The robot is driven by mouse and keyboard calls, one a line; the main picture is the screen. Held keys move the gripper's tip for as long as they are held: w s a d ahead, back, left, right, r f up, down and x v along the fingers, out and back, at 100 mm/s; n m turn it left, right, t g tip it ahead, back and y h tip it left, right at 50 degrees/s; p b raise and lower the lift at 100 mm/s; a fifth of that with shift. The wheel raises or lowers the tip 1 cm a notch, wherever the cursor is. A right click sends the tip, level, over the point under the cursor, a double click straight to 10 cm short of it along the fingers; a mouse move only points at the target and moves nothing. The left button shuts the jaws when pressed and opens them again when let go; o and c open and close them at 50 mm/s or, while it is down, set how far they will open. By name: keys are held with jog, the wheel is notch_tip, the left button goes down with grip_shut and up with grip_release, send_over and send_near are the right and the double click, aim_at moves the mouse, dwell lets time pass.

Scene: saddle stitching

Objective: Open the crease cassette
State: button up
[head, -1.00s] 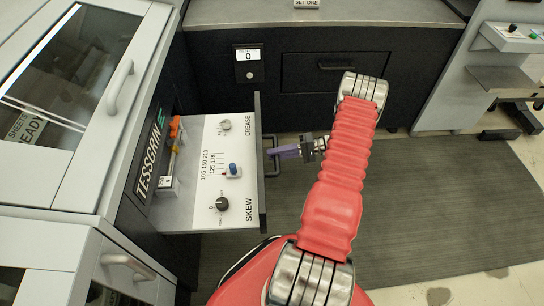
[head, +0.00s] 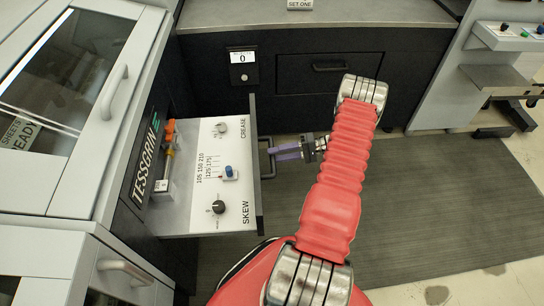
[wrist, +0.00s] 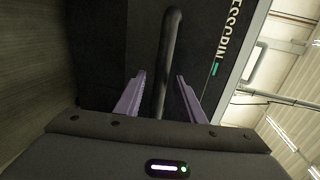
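The crease cassette (head: 206,188) is a white-topped drawer standing out of the TESSGRIN machine, with CREASE and SKEW knobs, a blue slider and a scale on top. Its dark front panel (head: 256,165) carries a dark bar handle (head: 267,168). My gripper (head: 272,151) is at this handle, its purple fingers pointing left at the cassette front. In the wrist view the handle (wrist: 170,50) runs between the two spread fingers of my gripper (wrist: 160,76), with gaps on both sides. The gripper is open; I cannot tell how deep the handle sits between the fingers.
The grey machine body (head: 75,185) with its lidded window stands left. A dark cabinet (head: 400,60) with a display reading 0 (head: 243,57) stands behind. A control stand (head: 508,38) is at the upper right. The floor mat (head: 440,215) to the right is clear.

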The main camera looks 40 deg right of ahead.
jog(key=v, duration=1.1)
jog(key=shift+s+d, duration=0.25)
jog(key=shift+d, duration=0.05)
jog(key=shift+f, duration=0.15)
jog(key=s+a+f+m+g+h, duration=0.1)
jog(key=s+a+f+m+g, duration=0.2)
jog(key=s+a+f+m, duration=0.1)
jog(key=w+a+r+n+g+h, duration=0.15)
jog(key=a+r+g+h, duration=0.25)
jog(key=a+r, duration=0.6)
jog(key=w+a+r+n+g+h, duration=0.1)
jog(key=a+r+n+g+h, duration=0.2)
jog(key=a+r, duration=0.7)
jog(key=s+a+r+n+t+h, duration=0.2)
jog(key=a+r+n+t, duration=0.1)
jog(key=a+r, duration=0.6)
jog(key=s+a+r+n+t+h, duration=0.2)
jog(key=a+r+n+t, duration=0.1)
jog(key=a+r, duration=0.6)
notch_tip(320, 180, up, 3)
jog(key=shift+s+a+n, duration=0.15)
jog(key=shift+s+n, duration=0.2)
jog(key=shift+n, duration=0.2)
